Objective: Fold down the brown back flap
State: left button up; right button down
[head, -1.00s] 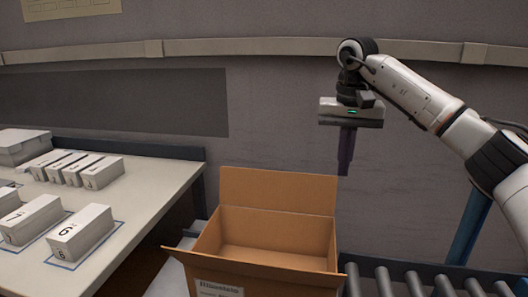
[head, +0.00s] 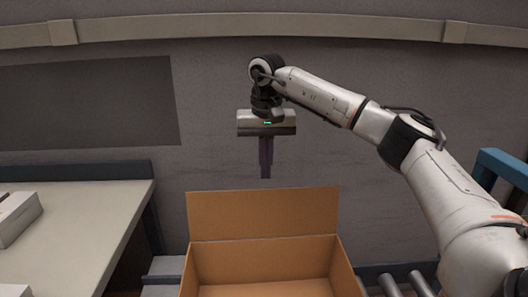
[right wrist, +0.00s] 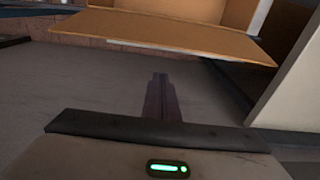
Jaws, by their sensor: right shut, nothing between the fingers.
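The brown back flap (head: 264,214) stands upright at the far side of the open cardboard box (head: 262,262). In the right wrist view the flap (right wrist: 160,35) spans the upper part of the picture, with part of the box (right wrist: 190,10) beyond it. My right gripper (head: 265,176) points down above and behind the flap, its dark fingers together and empty. In the right wrist view its fingertips (right wrist: 160,76) are apart from the flap. My left gripper is in neither current view.
A light table (head: 65,235) is at the left, with a white box-like piece (head: 18,218) on it. Conveyor rollers (head: 405,283) are at the lower right, and a blue post (head: 500,165) stands at the right edge. A grey wall (head: 400,100) is behind.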

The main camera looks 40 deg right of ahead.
jog(key=shift+s+a+f, duration=0.35)
jog(key=shift+s+a, duration=0.25)
jog(key=shift+s, duration=0.1)
jog(key=shift+s+a+f, duration=0.3)
jog(key=shift+s+a, duration=0.25)
jog(key=shift+s, duration=0.1)
